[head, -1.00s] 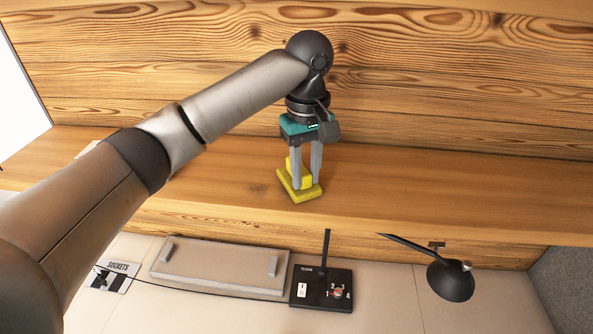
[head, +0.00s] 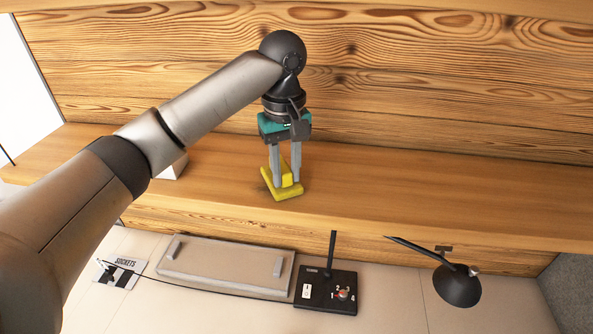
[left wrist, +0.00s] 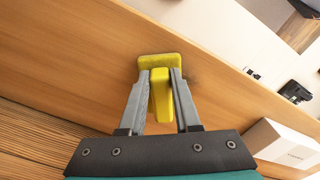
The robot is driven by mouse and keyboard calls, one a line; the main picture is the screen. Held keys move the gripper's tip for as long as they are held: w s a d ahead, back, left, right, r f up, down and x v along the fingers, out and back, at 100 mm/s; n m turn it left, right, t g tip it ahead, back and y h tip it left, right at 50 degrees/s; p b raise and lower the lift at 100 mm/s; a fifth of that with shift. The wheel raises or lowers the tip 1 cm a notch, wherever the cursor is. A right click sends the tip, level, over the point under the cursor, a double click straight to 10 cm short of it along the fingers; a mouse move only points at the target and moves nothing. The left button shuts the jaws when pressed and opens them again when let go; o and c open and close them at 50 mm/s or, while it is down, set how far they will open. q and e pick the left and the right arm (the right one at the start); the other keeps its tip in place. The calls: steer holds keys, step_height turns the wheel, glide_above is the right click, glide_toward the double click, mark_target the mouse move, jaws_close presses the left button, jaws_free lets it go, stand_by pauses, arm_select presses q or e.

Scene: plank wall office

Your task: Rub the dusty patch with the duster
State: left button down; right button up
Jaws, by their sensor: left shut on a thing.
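The yellow duster (head: 283,190) has a flat base and a raised grip block. My left gripper (head: 286,178) is shut on the grip block, from above. The base is at the wooden shelf top; I cannot tell for sure whether it touches. In the left wrist view the duster (left wrist: 160,62) shows between the two grey fingers of the gripper (left wrist: 160,80). A faint darker area shows on the wood beside the duster in the wrist view, but I cannot make out a clear dusty patch. My right gripper is not in view.
The wooden shelf (head: 420,200) is clear to the right. A white box (head: 172,168) stands behind my arm; it also shows in the wrist view (left wrist: 284,146). Below are a tray with handles (head: 225,265), a black switch box (head: 327,290), a black lamp (head: 457,285) and a sockets plate (head: 120,273).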

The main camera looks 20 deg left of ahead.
arm_select(q)
steer(key=shift+s+a+f, duration=0.1)
steer(key=shift+s+a, duration=0.2)
steer(key=shift+a, duration=0.8)
steer(key=shift+s+a+f, duration=0.1)
steer(key=shift+s+a, duration=0.15)
steer(key=shift+a, duration=0.85)
steer(key=shift+s+a+f, duration=0.1)
steer(key=shift+s+a, duration=0.2)
steer(key=shift+a, duration=0.8)
steer(key=shift+w+d, duration=0.25)
steer(key=shift+d, duration=0.75)
steer(key=shift+w+d+r, duration=0.1)
steer(key=shift+w+d, duration=0.3)
steer(key=shift+d, duration=1.2)
steer(key=shift+w+d, duration=0.4)
steer(key=shift+d, duration=1.15)
steer(key=shift+w+d+r, duration=0.1)
steer(key=shift+w+d, duration=0.3)
steer(key=shift+d, duration=1.2)
steer(key=shift+a+r, duration=0.1)
